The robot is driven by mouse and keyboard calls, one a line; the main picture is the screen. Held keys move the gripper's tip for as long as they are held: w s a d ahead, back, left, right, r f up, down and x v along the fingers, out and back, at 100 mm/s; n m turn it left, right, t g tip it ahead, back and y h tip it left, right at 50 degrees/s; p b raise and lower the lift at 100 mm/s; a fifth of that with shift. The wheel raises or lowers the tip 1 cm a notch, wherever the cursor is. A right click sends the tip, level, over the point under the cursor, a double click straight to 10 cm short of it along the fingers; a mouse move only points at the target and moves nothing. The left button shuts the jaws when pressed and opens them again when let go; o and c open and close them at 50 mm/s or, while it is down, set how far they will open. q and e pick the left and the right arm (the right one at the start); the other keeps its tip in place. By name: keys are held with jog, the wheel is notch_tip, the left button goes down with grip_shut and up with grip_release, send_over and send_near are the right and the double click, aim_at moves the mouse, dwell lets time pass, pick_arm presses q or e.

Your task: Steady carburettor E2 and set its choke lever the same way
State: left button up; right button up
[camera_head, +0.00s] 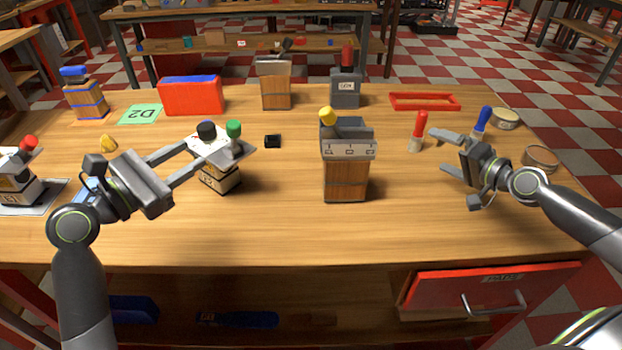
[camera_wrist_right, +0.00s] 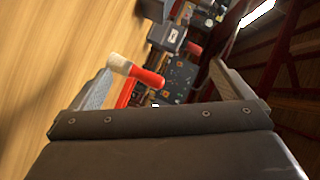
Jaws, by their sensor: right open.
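A carburettor with a pale body, a grey top plate and a label that looks like E2 (camera_head: 222,180) stands left of the table's middle. A green knob (camera_head: 233,129) and a black knob (camera_head: 206,130) stick up from it; I cannot tell how its choke lever is set. My left gripper (camera_head: 196,156) reaches to its left side, fingers spread, tips at its edge; whether they press on it is unclear. My right gripper (camera_head: 440,150) is open and empty over the table's right side, well away from the carburettor; its fingers also show in the right wrist view (camera_wrist_right: 155,80).
A similar unit with a red knob (camera_head: 20,178) stands at the far left. A wooden block with a grey top and yellow knob (camera_head: 346,178) stands mid-table. A red-handled piece (camera_head: 418,130) and a blue-topped one (camera_head: 482,122) stand near my right gripper. The front middle is clear.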

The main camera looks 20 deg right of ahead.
jog(key=a+y, duration=0.2)
jog(key=a, duration=0.3)
jog(key=s+a+g+y, duration=0.1)
jog(key=a+y, duration=0.1)
jog(key=a, duration=0.3)
jog(key=s+a+g+y, duration=0.1)
jog(key=a+y, duration=0.1)
jog(key=a, duration=0.4)
jog(key=shift+s+r+m, duration=0.15)
jog(key=shift+r+m, duration=0.1)
jog(key=shift+m, duration=0.05)
jog(key=s+a+r+g+y, duration=0.2)
jog(key=s+a+y, duration=0.1)
jog(key=a, duration=0.6)
jog(key=s+a+r+g+y, duration=0.2)
jog(key=s+a+y, duration=0.15)
jog(key=a, duration=0.45)
jog(key=m+t+h, duration=0.6)
jog(key=m+h, duration=0.1)
jog(key=m, duration=1.2)
send_near(222, 164)
jog(key=s+d, duration=0.1)
jog(key=d, duration=0.4)
jog(key=x, duration=1.7)
jog(key=shift+r, duration=0.4)
jog(key=shift+c, duration=0.4)
jog(key=c, duration=0.9)
jog(key=shift+c, duration=0.2)
